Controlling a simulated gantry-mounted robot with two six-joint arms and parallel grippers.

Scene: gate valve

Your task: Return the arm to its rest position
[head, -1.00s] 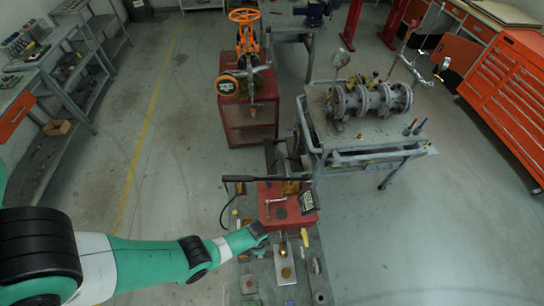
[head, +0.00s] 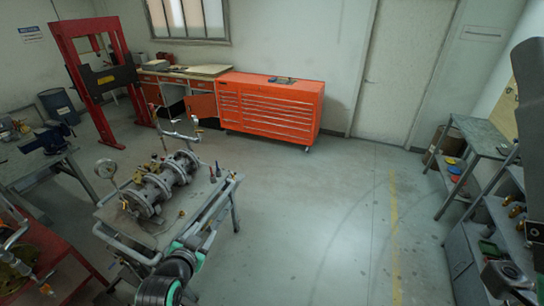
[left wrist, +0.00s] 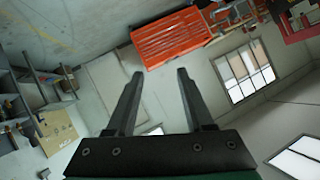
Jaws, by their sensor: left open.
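My left gripper (left wrist: 159,76) shows clearly in the left wrist view. Its two dark fingers are spread apart, with nothing between them. In the head view, my green and black left arm (head: 165,285) comes up from the bottom edge, in front of the near side of the grey cart. Its fingers are hard to make out there. I see nothing held. I do not see my right gripper.
A grey cart (head: 140,231) bears a flanged metal valve assembly (head: 157,185) with a gauge. An orange tool cabinet (head: 268,108) stands at the back wall. Shelves and a bench (head: 487,138) stand at the right. The floor (head: 320,210) between is clear.

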